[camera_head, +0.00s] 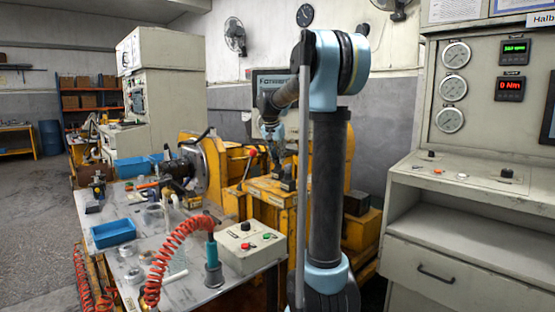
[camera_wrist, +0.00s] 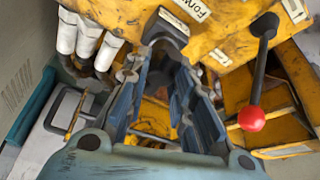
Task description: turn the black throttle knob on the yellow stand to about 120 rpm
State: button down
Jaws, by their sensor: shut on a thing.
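The yellow stand (camera_head: 262,205) is behind the workbench in the head view, partly hidden by my arm. In the wrist view the black throttle knob (camera_wrist: 166,27) is at the top centre, on the yellow stand beside a label. My gripper (camera_wrist: 160,58) reaches up to it with its two blue-grey fingers and is shut on it. The fingertips cover part of the knob, so its pointer angle does not show. In the head view the knob and fingertips cannot be made out clearly.
A black lever with a red ball (camera_wrist: 251,118) stands just right of my gripper. White hose fittings (camera_wrist: 86,42) are to its left. On the panel a green display (camera_head: 514,48) shows digits too small to read surely; a red display (camera_head: 509,88) shows 0 Nm.

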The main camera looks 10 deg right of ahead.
jog(key=shift+a+m+h, duration=0.1)
jog(key=shift+m+h, duration=0.2)
jog(key=shift+m, duration=0.7)
jog(key=c, duration=1.3)
grip_release()
jog(key=shift+r, duration=0.1)
jog(key=v, duration=1.1)
jog(key=shift+w+a+r, duration=0.15)
jog(key=shift+r, duration=0.2)
jog(key=shift+c, duration=0.2)
